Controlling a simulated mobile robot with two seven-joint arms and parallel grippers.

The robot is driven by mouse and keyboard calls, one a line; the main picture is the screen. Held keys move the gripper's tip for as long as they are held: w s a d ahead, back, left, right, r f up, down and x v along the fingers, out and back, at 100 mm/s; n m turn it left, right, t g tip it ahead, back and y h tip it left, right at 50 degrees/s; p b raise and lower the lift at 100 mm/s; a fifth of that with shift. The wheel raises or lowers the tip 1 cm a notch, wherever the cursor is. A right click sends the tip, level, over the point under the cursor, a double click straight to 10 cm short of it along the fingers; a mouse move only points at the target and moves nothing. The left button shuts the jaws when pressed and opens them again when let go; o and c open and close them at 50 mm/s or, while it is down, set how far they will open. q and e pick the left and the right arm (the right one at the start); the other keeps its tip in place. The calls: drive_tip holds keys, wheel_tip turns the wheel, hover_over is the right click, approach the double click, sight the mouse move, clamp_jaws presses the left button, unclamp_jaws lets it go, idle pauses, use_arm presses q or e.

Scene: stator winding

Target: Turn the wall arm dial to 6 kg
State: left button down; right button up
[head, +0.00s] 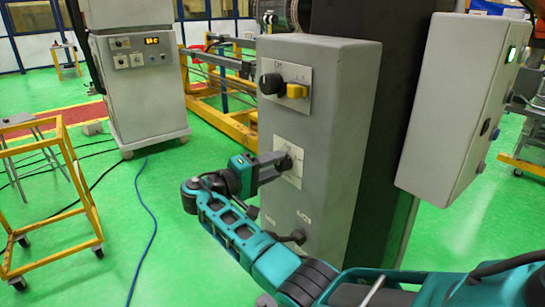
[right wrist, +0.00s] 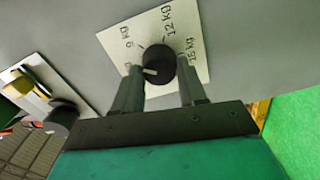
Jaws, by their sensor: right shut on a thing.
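The dial (right wrist: 158,66) is a round black knob on a white label plate (right wrist: 190,45) on the grey wall box. In the right wrist view the plate reads 9 kg, 12 kg and 15 kg; a label at the left is mostly hidden by a finger. A white mark on the knob points left, towards that hidden label. My right gripper (right wrist: 161,85) is shut on the dial, one finger on each side. In the head view my right gripper (head: 284,160) reaches the lower plate and covers the knob. My left gripper is out of view.
The grey box (head: 345,130) also carries a black knob (head: 271,84) and a yellow knob (head: 297,91) above. A second box (head: 455,110) with a green light stands right. A yellow cart (head: 75,170) and a blue cable (head: 147,215) are on the left floor.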

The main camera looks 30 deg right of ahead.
drive_tip(key=n+p, duration=0.1)
drive_tip(key=n, duration=0.2)
drive_tip(key=n+p, duration=0.1)
drive_tip(key=n, duration=0.2)
drive_tip(key=shift+f, duration=0.15)
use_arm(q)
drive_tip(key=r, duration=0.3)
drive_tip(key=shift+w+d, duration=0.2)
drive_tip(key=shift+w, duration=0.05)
use_arm(e)
drive_tip(key=shift+n, duration=0.5)
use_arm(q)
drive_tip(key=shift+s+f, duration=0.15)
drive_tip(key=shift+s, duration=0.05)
use_arm(e)
drive_tip(key=o, duration=1.1)
drive_tip(key=shift+c, duration=0.2)
